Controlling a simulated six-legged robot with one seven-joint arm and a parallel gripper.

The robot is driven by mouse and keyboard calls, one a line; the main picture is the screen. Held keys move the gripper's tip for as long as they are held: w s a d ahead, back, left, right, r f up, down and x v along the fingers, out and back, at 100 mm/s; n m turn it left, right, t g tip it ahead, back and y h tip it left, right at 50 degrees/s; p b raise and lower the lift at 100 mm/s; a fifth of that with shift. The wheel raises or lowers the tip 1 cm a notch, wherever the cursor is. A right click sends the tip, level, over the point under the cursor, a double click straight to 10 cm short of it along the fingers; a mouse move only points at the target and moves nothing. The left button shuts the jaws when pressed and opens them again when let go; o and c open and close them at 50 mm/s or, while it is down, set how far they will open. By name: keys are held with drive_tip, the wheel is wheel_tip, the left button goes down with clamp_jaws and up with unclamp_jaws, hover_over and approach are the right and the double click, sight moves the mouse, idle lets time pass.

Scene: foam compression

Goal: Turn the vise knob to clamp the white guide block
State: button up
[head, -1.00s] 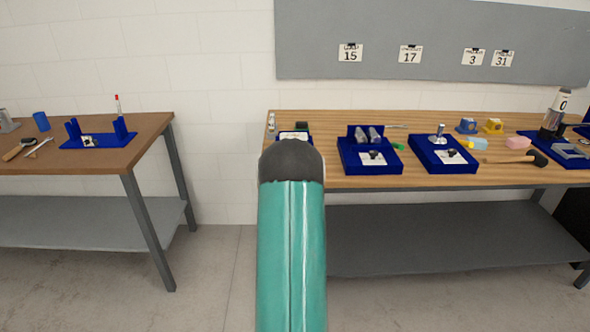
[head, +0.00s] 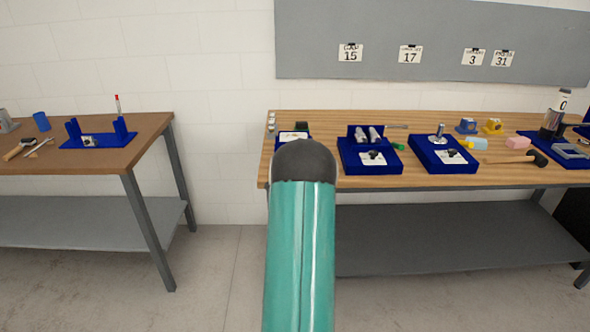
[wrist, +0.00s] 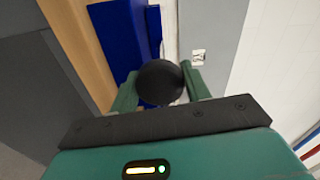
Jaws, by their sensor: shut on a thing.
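In the wrist view my gripper (wrist: 160,74) has its two green fingers on either side of a round black knob (wrist: 160,84) and is shut on it. A blue fixture (wrist: 112,38) on the bench lies just beyond the knob, with a narrow dark part beside it. The knob hides part of the fixture. I cannot make out the white guide block or the vise jaws for certain. In the head view my arm hides the gripper and knob; a blue base with a white top (head: 293,136) shows just behind my arm.
The wooden bench (head: 350,182) carries several blue fixtures, such as one with grey cylinders (head: 368,150) and one with a metal post (head: 440,150). A mallet (head: 520,159) lies further right. A second bench (head: 90,160) stands left, with a floor gap between.

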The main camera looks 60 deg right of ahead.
drive_tip(key=o, duration=1)
drive_tip(key=shift+a, duration=0.1)
drive_tip(key=v, duration=1.3)
drive_tip(key=shift+s+a, duration=0.2)
drive_tip(key=shift+a, duration=0.05)
